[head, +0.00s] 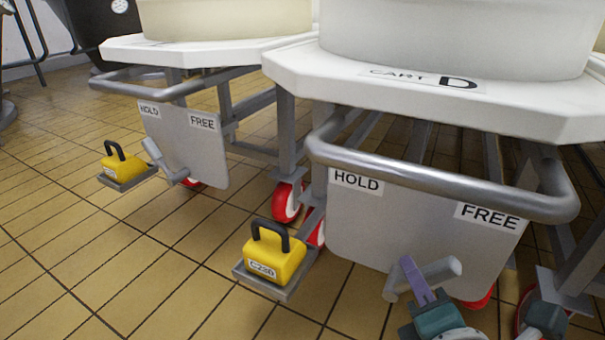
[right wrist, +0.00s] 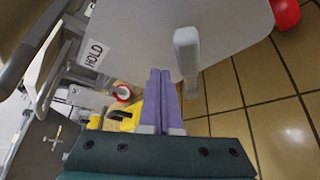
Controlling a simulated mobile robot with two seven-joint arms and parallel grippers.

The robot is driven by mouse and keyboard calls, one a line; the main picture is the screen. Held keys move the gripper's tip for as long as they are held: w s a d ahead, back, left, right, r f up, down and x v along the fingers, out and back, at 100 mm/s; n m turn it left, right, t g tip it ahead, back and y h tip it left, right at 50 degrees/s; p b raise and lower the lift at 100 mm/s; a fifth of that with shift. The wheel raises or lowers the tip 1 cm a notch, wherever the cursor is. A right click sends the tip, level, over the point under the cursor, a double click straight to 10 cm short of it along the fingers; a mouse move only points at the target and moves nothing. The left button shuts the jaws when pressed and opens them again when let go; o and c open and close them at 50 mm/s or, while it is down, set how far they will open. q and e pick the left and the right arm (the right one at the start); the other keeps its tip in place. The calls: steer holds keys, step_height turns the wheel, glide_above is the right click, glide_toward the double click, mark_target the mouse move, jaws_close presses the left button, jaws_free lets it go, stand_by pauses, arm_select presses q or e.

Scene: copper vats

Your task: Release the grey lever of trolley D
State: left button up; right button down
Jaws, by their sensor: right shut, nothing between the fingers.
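Trolley D (head: 575,120) stands at the right in the head view, with "CART D" on its white top. Its grey plate (head: 350,235) hangs under a curved rail and bears a HOLD label at left and a FREE label at right. The grey lever (head: 440,271) is low on the plate, its handle slanting up to the right, on the FREE side. My right gripper (head: 411,268) is shut and empty, its purple fingers crossing in front of the lever. In the right wrist view the lever (right wrist: 187,50) is just right of the shut fingertips (right wrist: 160,75); contact is unclear.
A yellow padlock-shaped block (head: 275,262) sits on a low bracket left of the plate. A second trolley (head: 200,50) stands at left, its lever (head: 160,158) leaning toward HOLD. A curved rail (head: 430,180) overhangs trolley D's plate. Tiled floor is open at lower left.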

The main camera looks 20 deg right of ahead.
arm_select(q)
steer(key=shift+w+f, duration=0.15)
steer(key=shift+f, duration=0.05)
arm_select(e)
steer(key=shift+s+d+f, duration=0.35)
steer(key=shift+s+d, duration=0.25)
steer(key=shift+d, duration=0.05)
